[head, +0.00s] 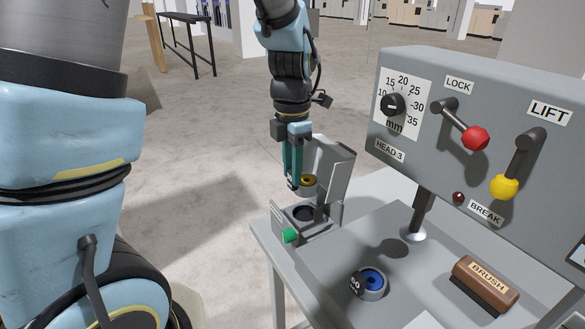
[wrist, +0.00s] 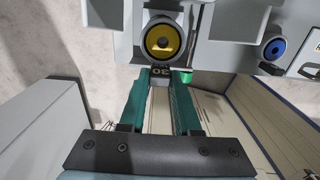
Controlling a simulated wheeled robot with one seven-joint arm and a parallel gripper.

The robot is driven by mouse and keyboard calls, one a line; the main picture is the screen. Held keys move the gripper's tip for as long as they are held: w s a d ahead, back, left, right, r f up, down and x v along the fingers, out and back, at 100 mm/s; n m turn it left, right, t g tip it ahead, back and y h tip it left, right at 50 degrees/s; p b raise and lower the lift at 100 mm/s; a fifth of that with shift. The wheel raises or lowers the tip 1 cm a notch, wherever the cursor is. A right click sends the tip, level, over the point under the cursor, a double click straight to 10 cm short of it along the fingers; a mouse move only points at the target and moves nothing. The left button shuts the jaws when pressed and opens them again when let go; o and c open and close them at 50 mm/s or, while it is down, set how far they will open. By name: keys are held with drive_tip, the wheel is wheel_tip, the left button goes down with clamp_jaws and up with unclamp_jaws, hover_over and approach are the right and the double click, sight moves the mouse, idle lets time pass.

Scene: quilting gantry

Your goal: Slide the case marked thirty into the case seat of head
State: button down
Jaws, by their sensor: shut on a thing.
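The case marked thirty (wrist: 161,40) is a grey ring with a yellow centre, its label upside down in the wrist view. In the head view this yellow-centred case (head: 309,181) is at the fingertips of my gripper (head: 293,182). The teal fingers of my gripper (wrist: 160,78) are shut on its labelled end. The case seat (head: 302,213) looks like the dark round opening in the grey head, beside a green knob (head: 291,236). The case appears above and apart from this opening, though the exact gap is hard to tell. The opening is not visible in the wrist view.
An upright grey plate (head: 337,172) stands just right of the case. A blue-centred case (head: 371,282) and a brown brush (head: 485,285) lie on the grey table. A panel (head: 450,180) with red and yellow levers stands at right. Floor left of the gripper is clear.

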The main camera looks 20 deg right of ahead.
sight(292, 190)
drive_tip(key=shift+f+b, duration=1.55)
drive_tip(key=shift+f, duration=1.25)
drive_tip(key=shift+p, duration=1)
drive_tip(key=shift+f+b, duration=0.5)
drive_tip(key=shift+f, duration=0.7)
drive_tip(key=shift+r, duration=0.15)
drive_tip(key=shift+r+p, duration=0.8)
drive_tip(key=shift+p, duration=0.25)
drive_tip(key=shift+f+b, duration=0.35)
drive_tip(key=shift+f, duration=0.55)
idle(0.9)
